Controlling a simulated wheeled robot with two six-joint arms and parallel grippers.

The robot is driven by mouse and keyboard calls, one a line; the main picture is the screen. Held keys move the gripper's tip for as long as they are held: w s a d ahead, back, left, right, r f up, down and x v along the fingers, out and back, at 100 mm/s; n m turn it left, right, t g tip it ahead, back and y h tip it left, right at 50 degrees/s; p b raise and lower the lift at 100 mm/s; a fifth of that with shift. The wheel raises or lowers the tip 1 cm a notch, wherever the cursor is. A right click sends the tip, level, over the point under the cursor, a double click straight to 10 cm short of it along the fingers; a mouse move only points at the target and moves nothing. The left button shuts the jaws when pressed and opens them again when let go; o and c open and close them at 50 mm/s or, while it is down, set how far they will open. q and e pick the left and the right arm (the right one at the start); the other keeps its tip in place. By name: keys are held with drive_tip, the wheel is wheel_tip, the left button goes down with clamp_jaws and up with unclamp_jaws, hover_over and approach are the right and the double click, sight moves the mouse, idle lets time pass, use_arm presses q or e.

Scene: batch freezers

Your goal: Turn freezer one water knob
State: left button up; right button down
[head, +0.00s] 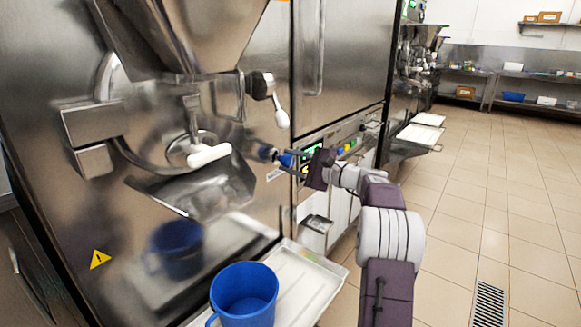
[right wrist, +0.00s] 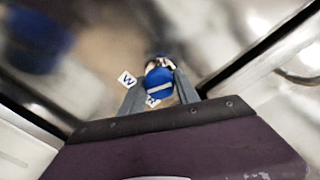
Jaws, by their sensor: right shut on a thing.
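The blue water knob (head: 286,159) is on the front of the near steel freezer (head: 240,75), low and to the right of its spout. In the right wrist view the blue knob (right wrist: 158,82) has a white line across it and sits between the two grey fingers. My right gripper (head: 284,163) reaches in from the right and is shut on the knob; it fills the lower part of the right wrist view (right wrist: 159,92). A small white label with a W (right wrist: 128,79) is beside the knob. My left gripper is out of view.
A blue pitcher (head: 244,297) stands on a pale tray (head: 318,277) below the spout. A white-handled lever (head: 209,155) and another lever (head: 281,112) stick out from the freezer front. More machines line the wall beyond. The tiled floor (head: 470,215) to the right is clear.

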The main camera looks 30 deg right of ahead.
drive_tip(key=shift+a+f, duration=0.1)
drive_tip(key=shift+f, duration=0.1)
idle(0.3)
drive_tip(key=c, duration=0.9)
unclamp_jaws()
drive_tip(key=shift+r, duration=0.1)
drive_tip(key=shift+s+d+r, duration=0.1)
drive_tip(key=shift+s+d, duration=0.1)
drive_tip(key=shift+s, duration=0.1)
drive_tip(key=p+v, duration=0.2)
drive_tip(key=v, duration=0.6)
drive_tip(key=shift+s+d, duration=0.1)
drive_tip(key=shift+s, duration=0.1)
